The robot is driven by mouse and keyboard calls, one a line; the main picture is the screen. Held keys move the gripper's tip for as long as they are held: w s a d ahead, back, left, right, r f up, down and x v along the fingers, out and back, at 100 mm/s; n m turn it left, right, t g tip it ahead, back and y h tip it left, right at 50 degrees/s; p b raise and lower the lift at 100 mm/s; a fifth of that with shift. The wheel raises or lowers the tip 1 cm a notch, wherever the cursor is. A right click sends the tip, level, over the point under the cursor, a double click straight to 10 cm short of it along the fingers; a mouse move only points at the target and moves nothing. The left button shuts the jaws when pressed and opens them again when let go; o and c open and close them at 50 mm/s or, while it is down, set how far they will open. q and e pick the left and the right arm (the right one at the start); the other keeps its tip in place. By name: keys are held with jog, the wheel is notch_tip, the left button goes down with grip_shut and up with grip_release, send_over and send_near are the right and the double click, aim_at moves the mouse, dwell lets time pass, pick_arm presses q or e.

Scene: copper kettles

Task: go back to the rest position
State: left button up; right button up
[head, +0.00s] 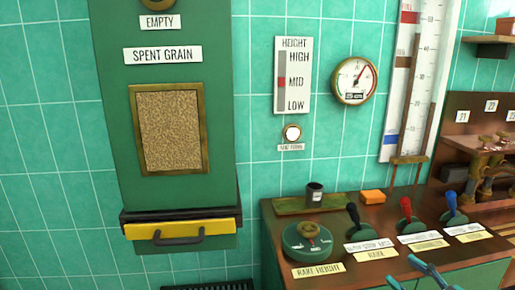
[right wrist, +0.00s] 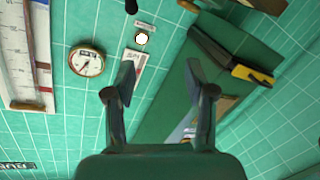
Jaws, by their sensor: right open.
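My right gripper (head: 408,272) shows only in part at the bottom right edge of the head view, in front of the brown control desk (head: 345,262). In the right wrist view its two fingers (right wrist: 160,76) stand wide apart with nothing between them. Behind them in that view is the teal tiled wall. My left gripper is in neither view.
The desk carries a green rake height dial (head: 308,243), black (head: 356,222), red (head: 406,214) and blue (head: 452,207) levers, a dark cup (head: 314,193) and an orange block (head: 372,196). The spent grain chute has a yellow drawer (head: 182,231) at left. A gauge (head: 355,80) hangs above.

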jog(key=a+f+m+g+y+p, duration=0.2)
jog(key=a+f+m+g+p, duration=0.45)
jog(key=a+f, duration=1.25)
jog(key=s+a+f+m+g+h+p, duration=0.1)
jog(key=s+f+m+g+h+p, duration=0.1)
jog(key=s+f+g, duration=0.7)
jog(key=s+f+m+h, duration=0.1)
jog(key=s+f+m, duration=0.1)
jog(key=s+f, duration=0.3)
jog(key=shift+s+f, duration=0.35)
jog(key=shift+s, duration=1)
